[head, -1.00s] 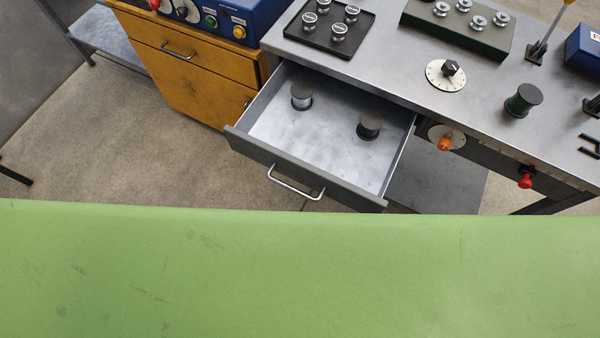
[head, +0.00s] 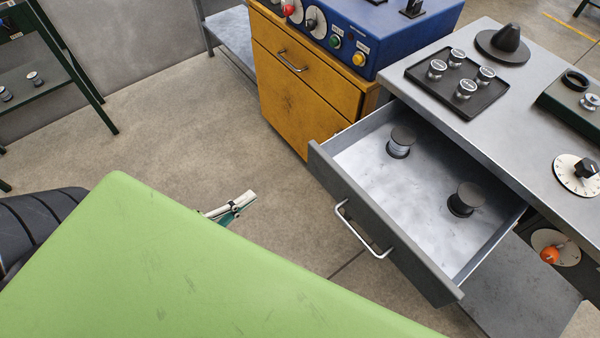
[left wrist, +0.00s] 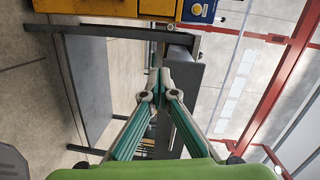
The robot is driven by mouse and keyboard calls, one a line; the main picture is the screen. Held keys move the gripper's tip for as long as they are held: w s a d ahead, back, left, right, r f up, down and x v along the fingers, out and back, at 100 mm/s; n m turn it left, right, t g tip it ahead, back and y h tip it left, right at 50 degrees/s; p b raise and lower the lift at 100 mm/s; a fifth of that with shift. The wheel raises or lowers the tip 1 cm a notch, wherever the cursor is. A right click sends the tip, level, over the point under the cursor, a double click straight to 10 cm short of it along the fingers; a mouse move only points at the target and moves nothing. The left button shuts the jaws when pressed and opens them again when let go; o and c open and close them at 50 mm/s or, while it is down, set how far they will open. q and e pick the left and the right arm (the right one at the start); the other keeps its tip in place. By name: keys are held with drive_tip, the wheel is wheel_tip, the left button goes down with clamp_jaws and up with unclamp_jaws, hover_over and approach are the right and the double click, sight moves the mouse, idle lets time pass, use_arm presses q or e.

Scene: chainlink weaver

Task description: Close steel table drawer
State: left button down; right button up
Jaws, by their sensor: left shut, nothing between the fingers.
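The steel table drawer (head: 380,223) is pulled well out from under the steel table (head: 461,133) in the head view. Two dark spools, one farther back (head: 400,141) and one nearer (head: 465,199), stand inside it. Its bar handle (head: 360,231) is on the front panel. My left gripper (head: 246,201) shows its tip beyond the green body part, left of the drawer and apart from the handle. In the left wrist view its fingers (left wrist: 158,82) meet at the tips with nothing between them. My right gripper is not in view.
A yellow cabinet (head: 300,90) with a blue control box (head: 370,35) stands left of the table. A black tray (head: 458,83) with silver jars is on the tabletop. A dark shelf rack (head: 60,70) stands far left. The floor before the cabinet is clear.

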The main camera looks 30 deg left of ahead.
use_arm(q)
wheel_tip(320, 180, up, 4)
drive_tip(key=d+m+h, duration=0.2)
drive_tip(key=m, duration=0.1)
drive_tip(key=b, duration=0.2)
approach(310, 159)
drive_tip(key=x, duration=0.6)
drive_tip(key=shift+w+f, duration=0.1)
drive_tip(key=shift+w, duration=0.05)
drive_tip(key=shift+w+d, duration=0.2)
drive_tip(key=shift+w, duration=0.1)
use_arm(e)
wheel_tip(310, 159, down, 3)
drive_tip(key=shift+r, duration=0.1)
use_arm(q)
drive_tip(key=shift+w, duration=0.1)
